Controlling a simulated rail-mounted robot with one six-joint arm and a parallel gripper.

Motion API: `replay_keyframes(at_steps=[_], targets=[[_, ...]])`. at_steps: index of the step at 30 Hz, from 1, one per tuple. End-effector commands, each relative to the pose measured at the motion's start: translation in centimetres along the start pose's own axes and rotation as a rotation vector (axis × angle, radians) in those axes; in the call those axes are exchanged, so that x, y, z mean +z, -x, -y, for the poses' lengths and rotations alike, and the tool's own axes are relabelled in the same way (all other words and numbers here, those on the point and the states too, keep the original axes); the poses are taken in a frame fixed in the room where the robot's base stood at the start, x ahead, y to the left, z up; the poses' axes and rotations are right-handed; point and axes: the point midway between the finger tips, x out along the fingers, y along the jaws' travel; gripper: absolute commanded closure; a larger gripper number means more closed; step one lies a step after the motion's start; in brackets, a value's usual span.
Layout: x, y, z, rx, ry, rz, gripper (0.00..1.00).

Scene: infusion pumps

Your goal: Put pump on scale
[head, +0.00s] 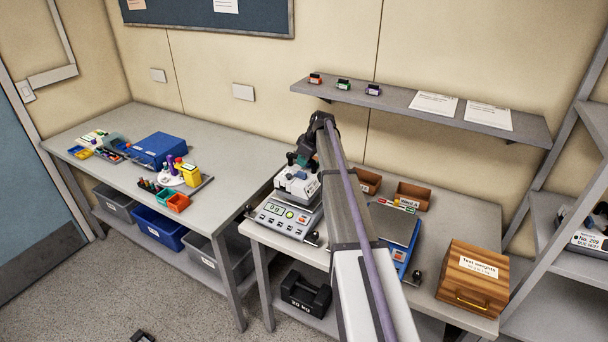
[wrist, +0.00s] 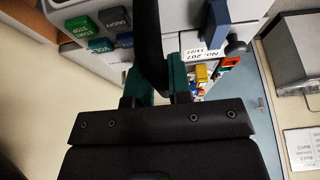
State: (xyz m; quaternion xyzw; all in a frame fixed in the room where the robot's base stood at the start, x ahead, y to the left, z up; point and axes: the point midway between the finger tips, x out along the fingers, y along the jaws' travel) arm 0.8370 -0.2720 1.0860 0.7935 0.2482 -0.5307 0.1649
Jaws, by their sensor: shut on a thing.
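A white and grey infusion pump (head: 297,184) is at the silver scale (head: 290,219) on the near bench. In the head view it is over the scale's plate; I cannot tell whether it touches. The scale's green display seems to read 0 g. My gripper (head: 298,159) is at the pump's top, partly hidden by my arm. In the wrist view, my gripper's green fingers (wrist: 163,84) are shut on the pump's black handle (wrist: 149,45).
A blue scale with a grey plate (head: 394,226) stands to the right, beside a wooden test-weights box (head: 473,278). Brown bins (head: 412,196) stand behind. The left bench (head: 110,145) holds a blue case (head: 157,149) and small trays. A wall shelf (head: 420,110) hangs above.

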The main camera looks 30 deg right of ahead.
Motion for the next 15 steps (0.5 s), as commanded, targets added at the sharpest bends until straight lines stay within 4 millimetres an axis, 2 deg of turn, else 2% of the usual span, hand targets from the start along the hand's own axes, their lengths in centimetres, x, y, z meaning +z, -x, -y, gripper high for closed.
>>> replay_keyframes(at_steps=[3,6,15], targets=[[1.0,-2.4,0.0,0.0,0.0,-0.001,1.0],[1.4,-3.5,0.0,0.0,0.0,-0.001,1.0],[1.3,-3.2,0.0,0.0,0.0,-0.001,1.0]])
